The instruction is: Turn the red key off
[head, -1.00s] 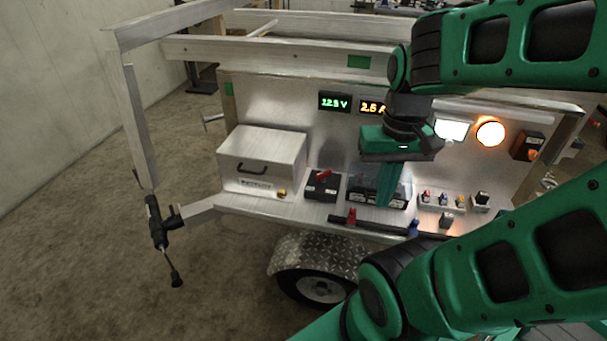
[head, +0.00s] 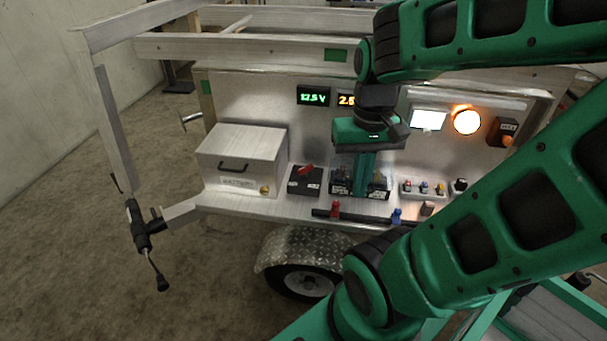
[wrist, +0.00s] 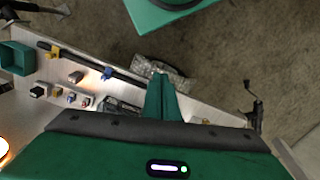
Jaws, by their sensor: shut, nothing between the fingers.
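The red key (head: 305,170) sits on top of a small black switch box (head: 305,183) on the trailer's shelf, between the metal box and the battery. It lies slanted, its right end higher. My gripper (head: 363,188) points down in front of the battery, to the right of the key and apart from it. Its fingers are shut with nothing between them. The shut fingers also show in the wrist view (wrist: 160,92), where I cannot make out the red key.
A metal box (head: 240,160) stands left of the switch box. A dark battery (head: 340,185) is partly behind my fingers. A black bar with red (head: 335,209) and blue (head: 396,215) fittings runs along the front edge. Small switches (head: 424,188) and a lit orange lamp (head: 467,121) are right.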

